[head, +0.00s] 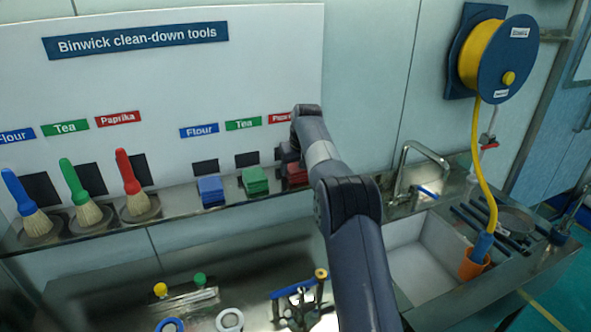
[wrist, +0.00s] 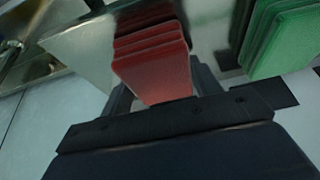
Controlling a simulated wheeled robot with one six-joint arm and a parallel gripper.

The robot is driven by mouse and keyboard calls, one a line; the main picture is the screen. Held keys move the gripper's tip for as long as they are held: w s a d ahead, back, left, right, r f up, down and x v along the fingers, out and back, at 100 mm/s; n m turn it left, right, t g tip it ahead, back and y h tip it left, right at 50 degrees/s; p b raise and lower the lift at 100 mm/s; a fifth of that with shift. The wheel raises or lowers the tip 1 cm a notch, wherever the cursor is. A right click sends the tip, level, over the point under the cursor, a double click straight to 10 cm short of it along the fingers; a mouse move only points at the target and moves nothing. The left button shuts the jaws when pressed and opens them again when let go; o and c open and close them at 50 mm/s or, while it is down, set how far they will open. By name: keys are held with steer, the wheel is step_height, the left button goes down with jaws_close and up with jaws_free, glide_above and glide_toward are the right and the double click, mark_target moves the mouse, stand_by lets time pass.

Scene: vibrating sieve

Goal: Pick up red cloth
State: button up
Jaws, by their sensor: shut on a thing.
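The red cloth (wrist: 155,70) is a folded, layered stack in the wrist view, between the two fingers of my gripper (wrist: 160,95). The gripper is shut on it. In the head view a small part of the red cloth (head: 296,174) shows on the steel shelf, below the Paprika label, and my arm covers the rest. The fingertips are hidden behind the arm there. Whether the cloth touches the shelf cannot be told.
A green cloth (head: 255,181) and a blue cloth (head: 211,190) lie left of the red one on the shelf (head: 180,205). Blue, green and red brushes (head: 132,185) stand further left. A sink (head: 420,262), tap (head: 410,170) and hose reel (head: 490,55) are at right.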

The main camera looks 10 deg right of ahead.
mark_target(298, 169)
steer(key=shift+s+r+b, duration=0.15)
steer(key=shift+r+b, duration=0.05)
steer(key=shift+b, duration=0.1)
step_height(298, 169, up, 7)
steer(key=shift+f+p, duration=0.2)
steer(key=shift+p, duration=0.1)
steer(key=shift+s+d+f+b, duration=0.15)
steer(key=shift+s+f+b, duration=0.2)
steer(key=shift+b, duration=0.45)
steer(key=shift+s+r+b, duration=0.1)
steer(key=shift+s+b, duration=0.35)
steer(key=s+d+b, duration=0.1)
steer(key=s+b, duration=0.4)
steer(key=s, duration=0.4)
steer(key=s+d+b, duration=0.2)
steer(key=s+b, duration=0.3)
steer(key=s, duration=0.3)
steer(key=shift+s+d+r, duration=0.25)
steer(key=shift+s+d, duration=0.05)
steer(key=shift+s, duration=0.1)
steer(key=o, duration=0.4)
steer(key=shift+c, duration=1.6)
